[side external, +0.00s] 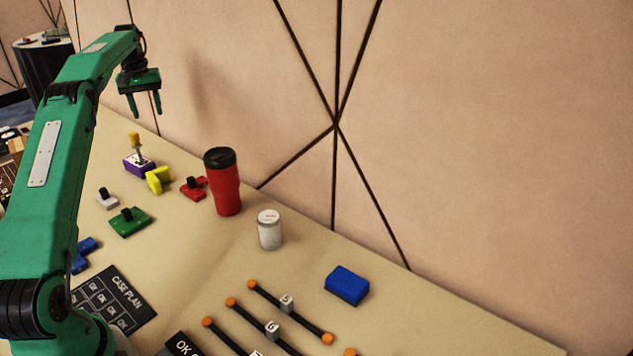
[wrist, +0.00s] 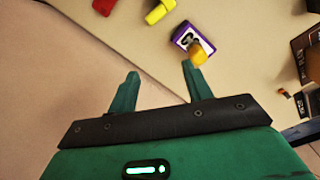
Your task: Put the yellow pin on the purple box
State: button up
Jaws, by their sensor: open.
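The purple box (side external: 138,170) stands on the table at the left in the side view, with a pale top. It also shows at the top of the wrist view (wrist: 179,37). The yellow pin (side external: 134,140) rises upright from the box's top, its yellow head above a thin grey shaft. In the wrist view the pin's head (wrist: 201,54) overlaps the box's lower right edge. My gripper (side external: 143,107) is open and empty, well above the table and the pin. In the wrist view the right finger of my gripper (wrist: 160,72) appears just below the pin's head.
A yellow block (side external: 158,180) lies close beside the box, with a red piece (side external: 194,188) further right. A red tumbler (side external: 223,182) and white jar (side external: 269,230) stand beyond. A green piece (side external: 130,222) lies nearer. The wall borders the table's far side.

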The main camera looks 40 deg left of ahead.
jog(key=w+d+r+m+t, duration=0.1)
jog(key=d+r, duration=0.4)
jog(key=d, duration=0.2)
jog(key=w+d+r+m, duration=0.1)
jog(key=d+r+m, duration=0.1)
jog(key=d+r, duration=0.35)
jog(key=s+d+r+m+t, duration=0.1)
jog(key=s+d, duration=0.1)
jog(key=d, duration=0.6)
jog(key=s+d+r+m+t, duration=0.1)
jog(key=s+d+r, duration=0.1)
jog(key=d, duration=0.6)
jog(key=s+d+f+m+t, duration=0.1)
jog(key=s+d+f+m, duration=0.2)
jog(key=s+d, duration=0.6)
jog(key=s+d+f+m+t, duration=0.1)
jog(key=s+d+f+m, duration=0.2)
jog(key=s+d+f, duration=0.3)
jog(key=s+d, duration=0.3)
jog(key=s, duration=0.2)
jog(key=shift+s, duration=0.1)
